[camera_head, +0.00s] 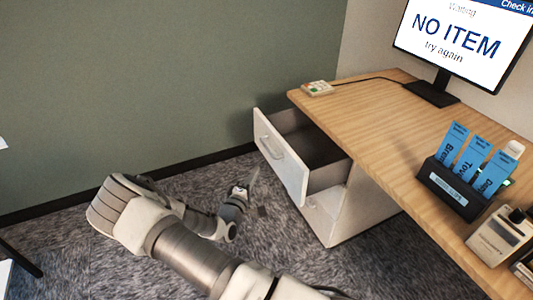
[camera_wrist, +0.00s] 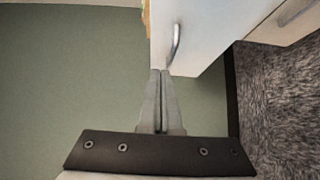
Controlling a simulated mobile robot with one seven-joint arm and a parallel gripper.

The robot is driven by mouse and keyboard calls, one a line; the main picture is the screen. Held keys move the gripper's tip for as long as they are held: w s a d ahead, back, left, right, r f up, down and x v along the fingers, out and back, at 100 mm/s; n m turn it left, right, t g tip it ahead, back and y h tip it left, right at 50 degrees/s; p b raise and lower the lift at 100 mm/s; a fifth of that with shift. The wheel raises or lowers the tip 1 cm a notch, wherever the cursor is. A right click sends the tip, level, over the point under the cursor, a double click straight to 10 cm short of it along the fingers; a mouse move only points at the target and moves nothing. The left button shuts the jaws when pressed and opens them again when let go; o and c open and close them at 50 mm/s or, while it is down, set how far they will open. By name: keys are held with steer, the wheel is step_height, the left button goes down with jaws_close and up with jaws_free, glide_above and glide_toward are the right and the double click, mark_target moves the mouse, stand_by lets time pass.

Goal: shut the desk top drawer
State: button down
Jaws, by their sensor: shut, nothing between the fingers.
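The desk top drawer (camera_head: 281,158) is white and stands pulled out from the cabinet under the wooden desk (camera_head: 380,128). Its inside shows dark in the head view. A silver handle (camera_head: 271,148) is on its front; the handle also shows in the wrist view (camera_wrist: 175,43). My gripper (camera_head: 254,176) is shut and empty, in front of the drawer and to its left in the head view. In the wrist view, my shut fingertips (camera_wrist: 161,73) appear just below the handle, at the edge of the white front. I cannot tell whether they touch it.
A lower cabinet front (camera_head: 322,214) sits beneath the drawer. The desk top holds a monitor (camera_head: 456,36), a small keypad (camera_head: 317,88), a holder with blue cards (camera_head: 453,187) and a card terminal (camera_head: 499,236). Open carpet (camera_head: 270,260) lies left of the cabinet, before a green wall (camera_head: 170,70).

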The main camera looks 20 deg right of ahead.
steer(key=b+x, duration=0.1)
steer(key=x, duration=0.3)
steer(key=b+x, duration=0.1)
steer(key=x, duration=0.3)
steer(key=s+d+b+x, duration=0.1)
steer(key=x, duration=0.3)
steer(key=shift+f, duration=0.4)
steer(key=shift+d+r+b, duration=0.1)
steer(key=shift+d+b, duration=0.2)
steer(key=shift+d, duration=0.3)
